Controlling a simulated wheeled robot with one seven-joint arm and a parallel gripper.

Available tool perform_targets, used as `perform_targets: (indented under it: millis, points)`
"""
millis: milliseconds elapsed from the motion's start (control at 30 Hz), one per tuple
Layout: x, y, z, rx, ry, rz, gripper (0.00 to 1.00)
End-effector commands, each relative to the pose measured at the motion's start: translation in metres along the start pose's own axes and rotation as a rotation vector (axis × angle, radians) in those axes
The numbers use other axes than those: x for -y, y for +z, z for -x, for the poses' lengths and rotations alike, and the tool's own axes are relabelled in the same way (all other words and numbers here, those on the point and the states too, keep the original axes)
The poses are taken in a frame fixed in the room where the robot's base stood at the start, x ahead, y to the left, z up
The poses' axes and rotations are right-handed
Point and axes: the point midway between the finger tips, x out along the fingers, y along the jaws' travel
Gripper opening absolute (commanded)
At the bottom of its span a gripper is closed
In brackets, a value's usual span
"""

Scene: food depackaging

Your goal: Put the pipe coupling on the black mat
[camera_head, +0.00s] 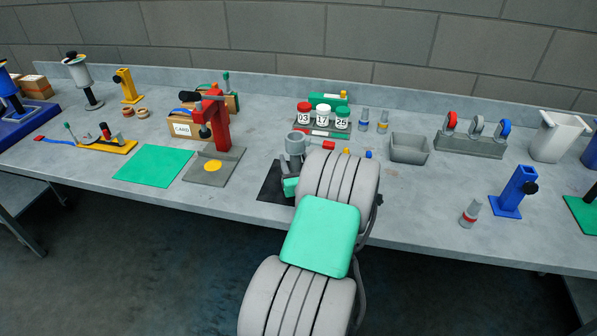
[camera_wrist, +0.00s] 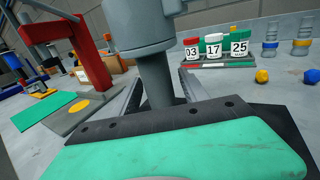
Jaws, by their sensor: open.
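The pipe coupling (camera_head: 296,143) appears to be the grey round piece with a wide top and narrower lower part. It stands roughly upright over the black mat (camera_head: 268,186); its base is hidden, so contact with the mat cannot be told. In the wrist view the coupling (camera_wrist: 158,82) is between the two fingers of my gripper (camera_wrist: 160,95), which is open around it. In the head view my gripper (camera_head: 291,182) is at the mat, largely hidden by my arm, which also covers the mat's right part.
A red press (camera_head: 220,125) stands left of the mat, beside a green mat (camera_head: 157,166). Numbered jars (camera_head: 323,113) stand behind.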

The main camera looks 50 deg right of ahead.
Motion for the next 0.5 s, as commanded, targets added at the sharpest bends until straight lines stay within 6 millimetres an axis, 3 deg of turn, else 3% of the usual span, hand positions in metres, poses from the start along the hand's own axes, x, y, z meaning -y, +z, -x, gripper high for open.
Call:
perform_targets:
  millis: [300,500]
  points:
    - [0.001,-0.004,0.08,0.001,-0.006,-0.002,0.52]
    - [0.001,-0.002,0.104,0.0,-0.003,0.0,0.52]
